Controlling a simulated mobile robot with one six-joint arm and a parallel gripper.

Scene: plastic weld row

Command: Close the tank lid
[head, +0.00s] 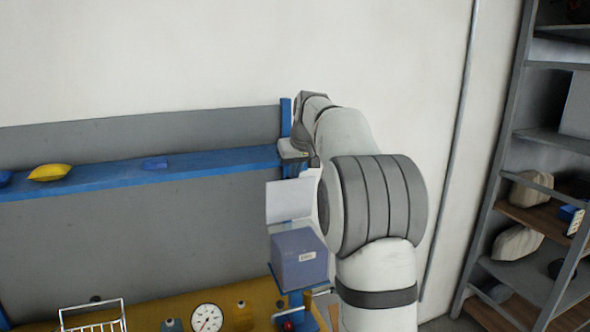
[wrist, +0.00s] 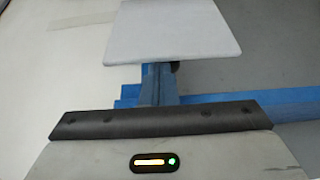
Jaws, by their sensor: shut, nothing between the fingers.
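The tank (head: 300,258) is a purple-blue box with a small white label, standing at the right end of the bench in the head view. Its lid (head: 290,201) is a pale flat panel raised steeply at the tank's back, so the tank stands open. In the wrist view a pale plate, seemingly the lid (wrist: 174,28), fills the top middle. My gripper (head: 295,152) is just above the lid's upper edge in the head view, shut and empty. Its dark front edge (wrist: 155,121) shows in the wrist view. I cannot tell whether it touches the lid.
A blue shelf (head: 210,165) at left holds a yellow pouch (head: 49,172) and a blue item (head: 155,163). A blue post (head: 285,118) stands close to my gripper. Below are a gauge (head: 207,318) and a wire basket (head: 92,318). A loaded rack (head: 500,205) stands right.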

